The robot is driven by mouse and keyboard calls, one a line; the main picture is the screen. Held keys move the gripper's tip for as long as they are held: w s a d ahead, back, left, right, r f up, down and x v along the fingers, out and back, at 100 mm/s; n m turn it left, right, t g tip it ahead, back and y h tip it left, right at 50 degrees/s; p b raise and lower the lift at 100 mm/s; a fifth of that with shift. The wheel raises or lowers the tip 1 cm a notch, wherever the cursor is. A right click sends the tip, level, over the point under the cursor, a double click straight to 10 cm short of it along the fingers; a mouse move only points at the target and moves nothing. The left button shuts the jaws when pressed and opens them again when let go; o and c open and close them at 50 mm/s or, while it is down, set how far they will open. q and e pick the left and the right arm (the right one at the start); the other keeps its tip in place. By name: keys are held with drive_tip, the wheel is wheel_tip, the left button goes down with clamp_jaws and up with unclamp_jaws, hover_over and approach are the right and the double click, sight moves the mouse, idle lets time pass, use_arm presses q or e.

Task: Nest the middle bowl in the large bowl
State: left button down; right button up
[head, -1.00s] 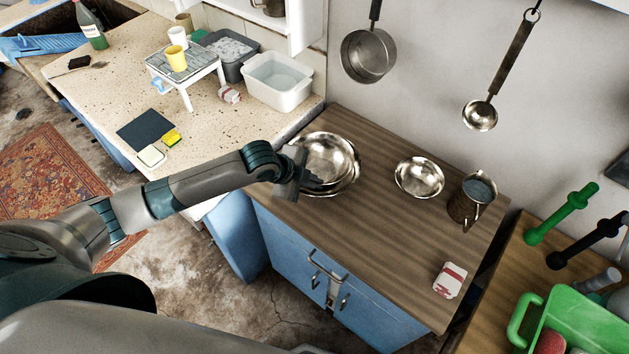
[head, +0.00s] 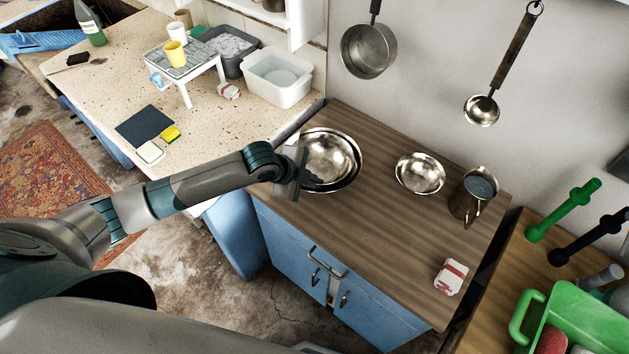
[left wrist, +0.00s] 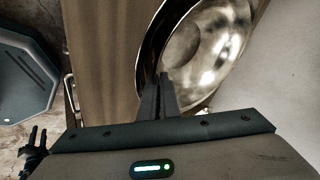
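The large bowl (head: 349,181) is a wide shiny metal bowl at the back left of the wooden counter. The middle bowl (head: 328,157), also shiny metal, sits inside it, with its rim within the large bowl's rim. In the left wrist view the middle bowl (left wrist: 205,45) lies inside the large bowl (left wrist: 150,45). My left gripper (head: 299,172) is at the left side of the bowls. In the wrist view its fingers (left wrist: 161,80) are close together on the middle bowl's near rim. My right gripper (left wrist: 38,136) shows small at the lower left there, its two dark fingers apart.
A small metal bowl (head: 420,174) and a metal jug (head: 472,197) stand to the right on the counter (head: 385,235). A red and white packet (head: 450,277) lies near the front right. A pan (head: 369,52) and a ladle (head: 481,109) hang above. Mid-counter is clear.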

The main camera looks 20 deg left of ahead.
use_arm(q)
drive_tip(key=shift+f, duration=0.2)
idle(0.6)
drive_tip(key=c, duration=1.5)
unclamp_jaws()
drive_tip(key=shift+s+f, duration=0.1)
drive_tip(key=shift+r+p, duration=3.4)
drive_tip(key=shift+r, duration=0.25)
